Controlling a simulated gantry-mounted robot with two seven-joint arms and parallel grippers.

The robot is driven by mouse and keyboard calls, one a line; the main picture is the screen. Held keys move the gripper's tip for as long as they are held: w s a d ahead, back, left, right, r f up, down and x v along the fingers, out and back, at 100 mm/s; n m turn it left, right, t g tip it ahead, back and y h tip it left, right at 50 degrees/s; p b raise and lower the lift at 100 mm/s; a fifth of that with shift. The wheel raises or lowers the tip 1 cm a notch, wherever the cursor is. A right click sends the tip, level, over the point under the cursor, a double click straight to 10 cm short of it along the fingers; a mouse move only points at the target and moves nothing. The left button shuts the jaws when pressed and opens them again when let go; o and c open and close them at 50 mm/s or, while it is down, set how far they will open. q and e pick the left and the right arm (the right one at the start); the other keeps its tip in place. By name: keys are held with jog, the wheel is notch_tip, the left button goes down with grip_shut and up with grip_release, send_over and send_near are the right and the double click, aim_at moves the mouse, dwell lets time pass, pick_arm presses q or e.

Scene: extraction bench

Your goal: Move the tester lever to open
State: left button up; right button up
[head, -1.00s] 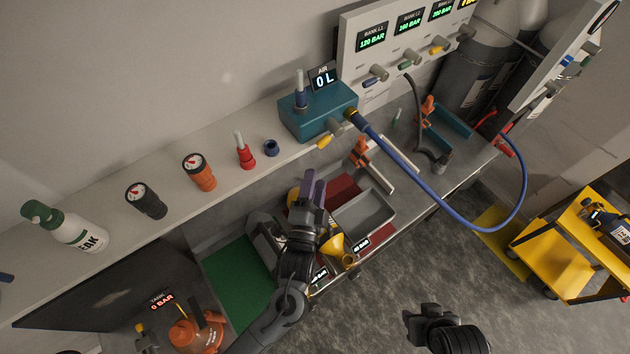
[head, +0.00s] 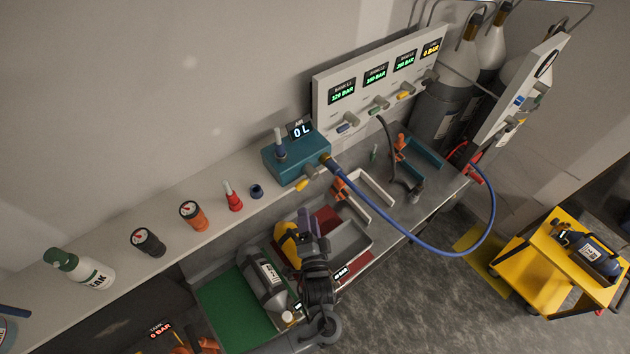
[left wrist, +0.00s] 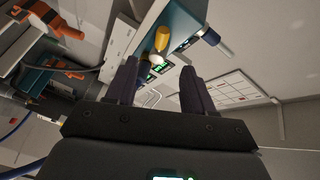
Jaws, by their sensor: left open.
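The tester is a teal box (head: 296,158) on the shelf with an "AIR 0 L" display (head: 300,130). Its yellow lever (head: 303,184) sticks out from the front side, beside the blue hose fitting. In the left wrist view the yellow lever (left wrist: 162,39) shows just beyond the fingertips, with the teal box (left wrist: 183,22) behind it. My left gripper (head: 304,216) is open and empty, below and in front of the lever in the head view. Its two dark fingers (left wrist: 160,75) stand apart in the left wrist view, not touching the lever. My right gripper is out of view.
A blue hose (head: 400,230) loops from the tester to the right. Gauges (head: 193,214), a red piece (head: 233,198) and a bottle (head: 85,270) stand on the shelf. A grey cylinder (head: 262,285) lies on the bench below. A yellow cart (head: 535,275) stands right.

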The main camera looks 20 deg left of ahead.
aim_at(303, 188)
pick_arm(q)
jog(key=p+x, duration=0.1)
jog(key=x, duration=0.8)
jog(key=shift+w+a+r, duration=0.1)
jog(key=shift+w+a, duration=0.35)
jog(key=shift+w, duration=0.2)
grip_shut()
jog(key=f+n+y+b, duration=0.1)
jog(key=n+b, duration=0.1)
jog(key=b, duration=0.2)
jog(key=w+n+t+y+b, duration=0.1)
jog(key=n+b, duration=0.2)
jog(key=b, duration=0.2)
jog(key=d+f+n+y+b, duration=0.1)
jog(key=n+b, duration=0.1)
jog(key=b, duration=0.3)
jog(key=shift+w+f+t, duration=0.25)
jog(key=shift+f+t, duration=0.05)
jog(key=shift+t, duration=0.1)
